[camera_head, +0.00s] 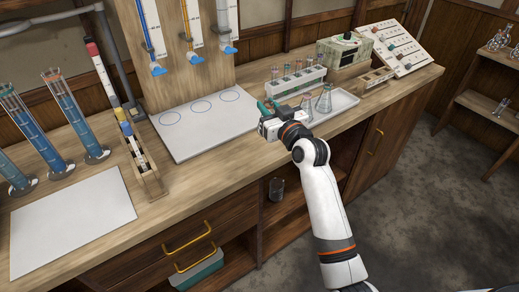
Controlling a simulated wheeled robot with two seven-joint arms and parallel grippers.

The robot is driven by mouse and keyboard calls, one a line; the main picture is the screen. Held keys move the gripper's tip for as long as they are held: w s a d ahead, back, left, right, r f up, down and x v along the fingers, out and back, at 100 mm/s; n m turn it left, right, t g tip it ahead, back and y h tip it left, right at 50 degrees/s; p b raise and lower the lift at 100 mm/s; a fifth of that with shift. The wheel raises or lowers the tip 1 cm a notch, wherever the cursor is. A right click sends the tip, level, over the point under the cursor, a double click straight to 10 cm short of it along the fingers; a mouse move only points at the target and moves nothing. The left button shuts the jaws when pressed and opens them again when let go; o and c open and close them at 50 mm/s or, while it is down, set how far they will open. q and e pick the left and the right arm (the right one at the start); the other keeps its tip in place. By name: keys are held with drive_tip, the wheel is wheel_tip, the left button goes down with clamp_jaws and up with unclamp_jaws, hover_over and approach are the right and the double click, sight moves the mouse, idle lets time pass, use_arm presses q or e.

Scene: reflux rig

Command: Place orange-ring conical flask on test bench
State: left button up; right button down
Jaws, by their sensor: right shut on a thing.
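My right gripper (267,106) has teal fingers and is over the wooden bench (225,170), just right of the white board with blue circles. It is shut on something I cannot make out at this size. Two clear conical flasks stand close behind my right wrist at the white tray, a left one (307,107) and a right one (324,101). I cannot tell an orange ring on either. My left gripper is not in view.
The white board (205,125) with three blue circles is bare. A test-tube rack (294,83) stands behind the flasks, and the white tray (343,101) is beside them. Tall blue cylinders (65,110) and a pale mat (72,225) are at left. A glass vessel (277,188) sits on the lower shelf.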

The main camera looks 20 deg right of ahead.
drive_tip(key=w+r, duration=0.2)
drive_tip(key=w, duration=0.1)
drive_tip(key=shift+w+d+f+b, duration=0.1)
drive_tip(key=shift+d+f+b, duration=0.1)
drive_tip(key=shift+f, duration=1.35)
drive_tip(key=shift+w+d+f+b, duration=0.1)
drive_tip(key=shift+f+b, duration=0.15)
drive_tip(key=shift+f, duration=1.25)
drive_tip(key=shift+w+d+f+b, duration=0.1)
drive_tip(key=shift+d+f+b, duration=0.1)
drive_tip(key=shift+f, duration=1.35)
drive_tip(key=shift+s+a+f, duration=0.1)
drive_tip(key=c, duration=1.2)
unclamp_jaws()
drive_tip(key=shift+o, duration=0.2)
